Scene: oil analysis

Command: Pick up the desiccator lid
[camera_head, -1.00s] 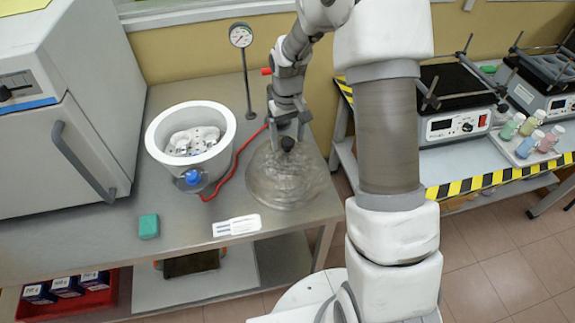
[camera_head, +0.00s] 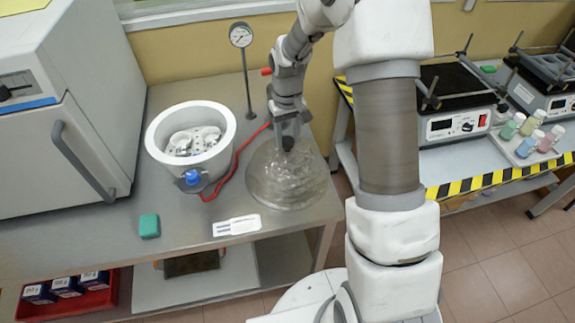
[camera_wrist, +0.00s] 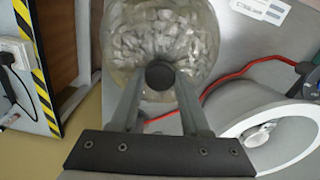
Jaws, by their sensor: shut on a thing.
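The desiccator lid (camera_head: 287,178) is a clear glass dome on the right part of the steel bench. It also shows in the wrist view (camera_wrist: 190,35), with a dark knob (camera_wrist: 159,75) at its top. My gripper (camera_head: 288,143) is above the dome, and its two fingers (camera_wrist: 159,84) are closed around the knob. In the head view the fingers hide most of the knob. The lid's rim looks to be on or very near the bench; I cannot tell if there is a gap. The white desiccator bowl (camera_head: 160,133) stands open to the left, with small vessels inside.
A red hose (camera_head: 237,165) runs from the bowl's blue valve (camera_head: 192,178) past the lid. A gauge on a post (camera_head: 241,36) stands behind. A green block (camera_head: 149,226) and a white card (camera_head: 237,225) lie in front. A large oven (camera_head: 60,110) fills the left.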

